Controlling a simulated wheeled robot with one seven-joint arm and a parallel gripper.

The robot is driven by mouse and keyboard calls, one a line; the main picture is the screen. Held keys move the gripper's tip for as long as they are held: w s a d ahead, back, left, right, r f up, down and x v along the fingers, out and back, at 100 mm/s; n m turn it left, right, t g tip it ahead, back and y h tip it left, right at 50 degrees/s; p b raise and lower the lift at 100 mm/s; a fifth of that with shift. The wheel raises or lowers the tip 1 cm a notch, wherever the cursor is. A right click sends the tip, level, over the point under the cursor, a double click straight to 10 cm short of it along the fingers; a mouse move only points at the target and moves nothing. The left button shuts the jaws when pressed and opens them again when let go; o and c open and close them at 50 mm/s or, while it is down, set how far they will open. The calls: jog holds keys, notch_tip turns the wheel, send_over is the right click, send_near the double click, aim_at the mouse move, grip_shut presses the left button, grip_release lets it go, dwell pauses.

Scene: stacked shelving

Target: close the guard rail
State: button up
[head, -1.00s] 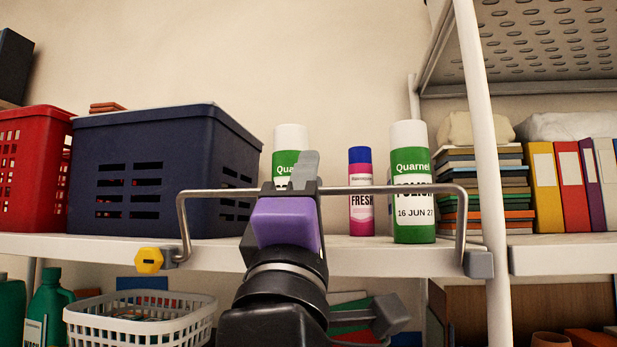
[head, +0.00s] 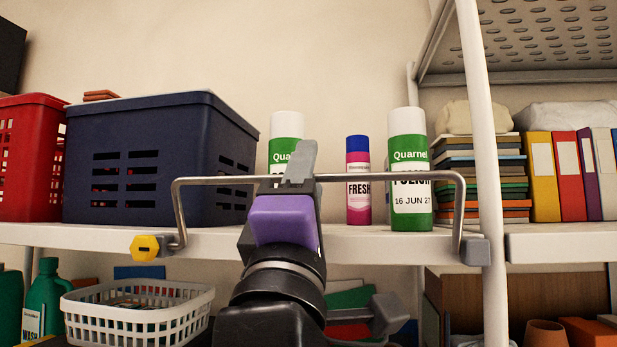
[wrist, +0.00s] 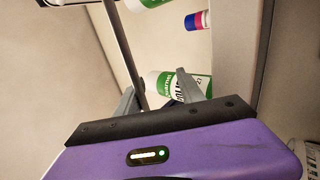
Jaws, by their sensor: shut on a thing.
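The guard rail (head: 390,178) is a grey metal bar with two bent legs, standing up along the front edge of the middle shelf. Its left leg ends at a yellow hexagonal knob (head: 145,247), its right leg at a grey block (head: 475,252). My gripper (head: 296,172), with a purple body, is shut on the bar near its middle. In the wrist view the rail (wrist: 124,50) passes between the grey fingers of my gripper (wrist: 157,98). The fingers hide a short part of the bar.
Behind the rail stand two green-and-white Quarnel cans (head: 408,170) (head: 286,130), a pink can with a blue cap (head: 358,180) and a dark blue basket (head: 150,150). A white post (head: 485,150) rises at the right. A white basket (head: 137,310) is below.

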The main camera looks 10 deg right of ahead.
jog(key=s+a+f, duration=0.1)
jog(key=s+a, duration=0.1)
jog(key=s, duration=0.5)
jog(key=shift+s+a, duration=0.3)
dwell(0.4)
jog(key=shift+s, duration=0.1)
dwell(0.4)
jog(key=b+v, duration=0.2)
jog(key=v, duration=0.6)
jog(key=shift+b, duration=0.35)
